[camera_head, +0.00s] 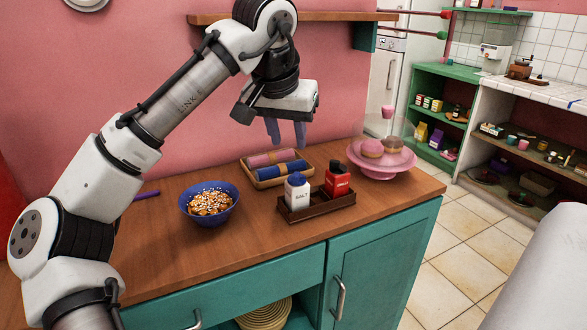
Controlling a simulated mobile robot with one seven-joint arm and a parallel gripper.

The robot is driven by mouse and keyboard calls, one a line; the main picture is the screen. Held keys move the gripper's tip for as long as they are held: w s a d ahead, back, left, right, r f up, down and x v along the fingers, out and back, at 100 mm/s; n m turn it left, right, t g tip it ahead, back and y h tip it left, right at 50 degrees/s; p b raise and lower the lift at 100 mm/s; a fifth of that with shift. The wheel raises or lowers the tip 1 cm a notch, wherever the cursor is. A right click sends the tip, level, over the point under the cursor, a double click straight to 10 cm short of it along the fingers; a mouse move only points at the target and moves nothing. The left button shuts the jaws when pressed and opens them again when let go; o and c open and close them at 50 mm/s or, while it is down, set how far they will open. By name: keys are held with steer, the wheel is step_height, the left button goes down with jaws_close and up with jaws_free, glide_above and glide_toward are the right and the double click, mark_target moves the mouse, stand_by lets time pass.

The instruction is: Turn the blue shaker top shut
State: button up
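A white shaker labelled SALT (297,196) stands upright in a dark wooden caddy (318,213) on the counter. Its blue top (297,178) faces up; I cannot tell whether the top is turned open or shut. A red shaker (339,183) with a black top stands to its right in the same caddy. My gripper (286,132) points down above and slightly left of the blue top, clear of it. Its two purplish fingers are apart, with nothing between them.
Behind the caddy lies a tray (284,181) with pink and blue rolls. A blue bowl of food (208,204) stands left, and a pink cake stand (382,165) with a clear cover stands right. A wall shelf (330,16) hangs above. Bare counter shows between bowl and caddy.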

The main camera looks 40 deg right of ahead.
mark_target(296, 174)
steer(key=x, duration=1)
steer(key=shift+d, duration=0.1)
jaws_close()
